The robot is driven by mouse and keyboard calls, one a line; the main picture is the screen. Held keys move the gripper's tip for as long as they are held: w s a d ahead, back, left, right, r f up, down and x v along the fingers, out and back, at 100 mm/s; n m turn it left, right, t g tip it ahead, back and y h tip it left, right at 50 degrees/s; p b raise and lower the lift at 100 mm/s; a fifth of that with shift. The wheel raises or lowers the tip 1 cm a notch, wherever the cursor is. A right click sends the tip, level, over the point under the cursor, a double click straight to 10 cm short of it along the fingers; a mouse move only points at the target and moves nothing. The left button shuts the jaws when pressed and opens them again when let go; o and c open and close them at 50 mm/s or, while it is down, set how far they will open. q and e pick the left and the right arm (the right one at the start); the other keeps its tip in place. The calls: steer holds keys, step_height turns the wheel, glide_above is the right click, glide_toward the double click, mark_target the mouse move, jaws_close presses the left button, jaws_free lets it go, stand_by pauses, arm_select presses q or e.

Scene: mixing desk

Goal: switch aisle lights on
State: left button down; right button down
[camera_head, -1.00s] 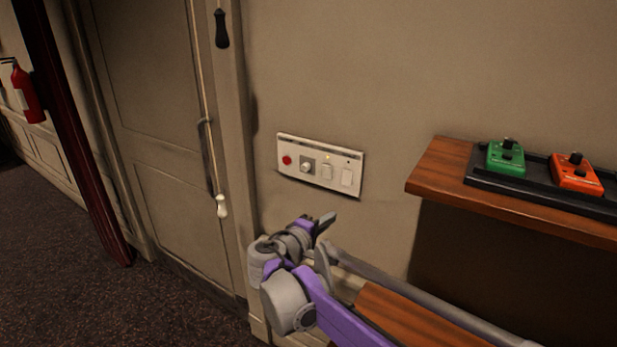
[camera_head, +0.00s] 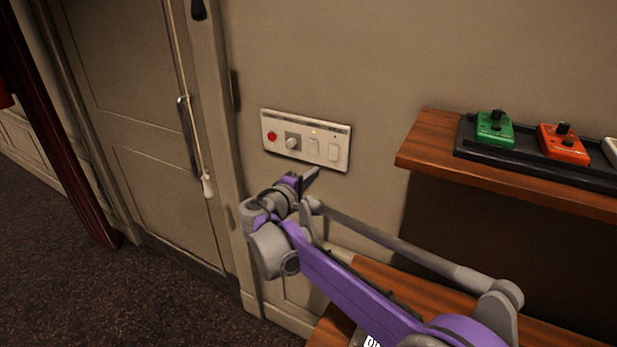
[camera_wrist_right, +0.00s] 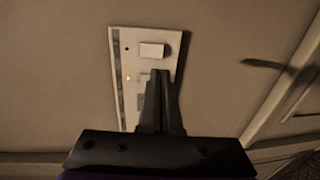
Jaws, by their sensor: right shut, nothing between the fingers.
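The wall switch panel (camera_head: 305,140) is a pale plate with a red button (camera_head: 272,136), a round knob (camera_head: 292,142) and two white rocker switches, the left one (camera_head: 314,147) and the right one (camera_head: 334,152). A small yellow light glows above the left rocker; the indicator above the right one looks dark. My right gripper (camera_head: 312,174) is shut and empty, just below the panel in the head view. In the right wrist view its fingers (camera_wrist_right: 160,75) overlap the panel (camera_wrist_right: 117,60) and partly hide the controls; whether they touch cannot be told. My left gripper is not in view.
A wooden shelf (camera_head: 425,150) juts out at the right, carrying a black tray with a green pedal (camera_head: 494,129) and an orange pedal (camera_head: 563,143). A lower wooden surface lies under my arm. A door (camera_head: 135,120) with a hanging pull cord (camera_head: 207,184) stands at the left.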

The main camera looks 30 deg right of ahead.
mark_target(332, 159)
steer(key=x, duration=0.9)
steer(key=shift+p, duration=0.4)
steer(key=shift+w+d, duration=0.1)
steer(key=shift+d, duration=0.1)
steer(key=shift+w+d, duration=0.1)
steer(key=shift+d, duration=0.05)
steer(key=shift+f, duration=0.15)
